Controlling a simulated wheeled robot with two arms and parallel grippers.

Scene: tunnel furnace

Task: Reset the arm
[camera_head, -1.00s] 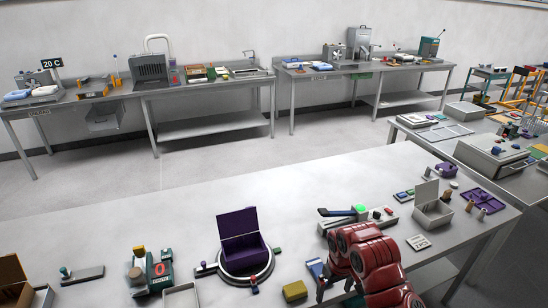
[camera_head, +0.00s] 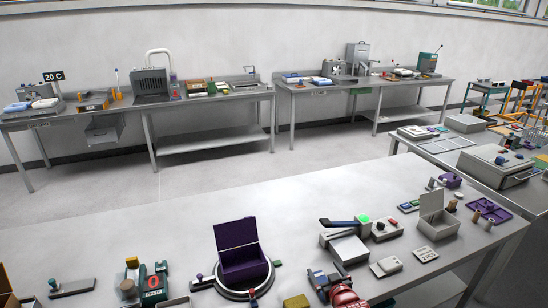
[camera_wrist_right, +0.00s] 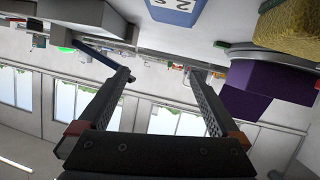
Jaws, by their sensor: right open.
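My right arm's red end (camera_head: 345,293) shows low at the bottom edge of the head view, in front of the device with the blue lever. Its fingers are hard to make out there. In the right wrist view my right gripper (camera_wrist_right: 162,76) is open, with its two dark fingers spread apart and nothing between them. That view is turned upside down, with windows below and the table things along the top. My left gripper is not in view.
A purple open box (camera_head: 240,262) sits on a round turntable left of my right arm. The blue-lever device (camera_head: 350,245) and an open grey box (camera_head: 437,222) stand behind and to the right. The near table's middle (camera_head: 200,215) is clear.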

